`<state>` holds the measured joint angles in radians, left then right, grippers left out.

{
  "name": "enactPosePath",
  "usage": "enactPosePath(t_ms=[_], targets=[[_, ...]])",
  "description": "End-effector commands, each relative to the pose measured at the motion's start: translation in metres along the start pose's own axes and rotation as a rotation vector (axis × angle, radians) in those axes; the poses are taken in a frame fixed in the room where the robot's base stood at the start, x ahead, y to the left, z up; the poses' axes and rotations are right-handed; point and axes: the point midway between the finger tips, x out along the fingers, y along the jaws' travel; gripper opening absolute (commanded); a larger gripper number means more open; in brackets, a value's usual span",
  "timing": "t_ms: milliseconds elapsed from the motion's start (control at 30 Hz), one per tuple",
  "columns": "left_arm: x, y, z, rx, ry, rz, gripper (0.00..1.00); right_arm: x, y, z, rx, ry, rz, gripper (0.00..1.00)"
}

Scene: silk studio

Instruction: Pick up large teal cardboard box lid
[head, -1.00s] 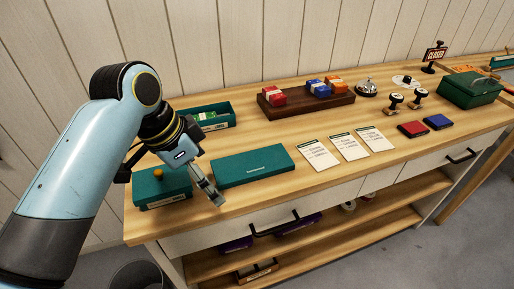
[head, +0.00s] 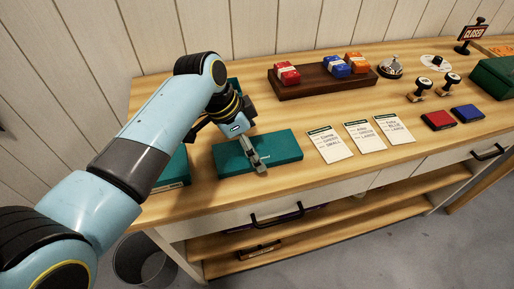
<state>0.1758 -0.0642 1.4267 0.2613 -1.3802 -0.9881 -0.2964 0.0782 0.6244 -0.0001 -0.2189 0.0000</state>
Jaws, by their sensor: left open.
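The large teal cardboard box lid (head: 284,147) is a flat, wide teal piece lying on the wooden counter, left of the three cards. My left gripper (head: 258,162) is over the lid's middle and front edge, with its fingers pointing down towards the front. It is open, and my wrist hides part of the lid behind it. I cannot tell whether the fingers touch the lid. My right gripper is not in view.
A smaller teal box (head: 176,172) stands left of the lid, mostly hidden by my arm. Another teal box (head: 233,84) shows behind my wrist. Three order cards (head: 330,145) lie to the right. A dark wooden tray (head: 318,84) with coloured bundles stands behind.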

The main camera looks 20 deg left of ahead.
Motion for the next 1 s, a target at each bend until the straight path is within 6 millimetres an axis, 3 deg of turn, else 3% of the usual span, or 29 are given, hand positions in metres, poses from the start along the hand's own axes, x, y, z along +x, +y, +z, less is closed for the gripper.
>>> enactPosePath(t_ms=[133,367,700,1000], targets=[[0.015,0.000,-0.001,-0.001,0.001,0.000,1.00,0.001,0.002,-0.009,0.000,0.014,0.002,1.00],[0.017,0.000,-0.001,0.000,0.001,-0.001,1.00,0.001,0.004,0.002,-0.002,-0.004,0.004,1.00],[0.017,0.000,-0.001,0.000,0.001,-0.001,0.59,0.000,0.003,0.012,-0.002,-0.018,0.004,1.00],[0.016,0.000,-0.001,-0.001,0.001,-0.001,0.59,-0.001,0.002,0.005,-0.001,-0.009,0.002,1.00]])
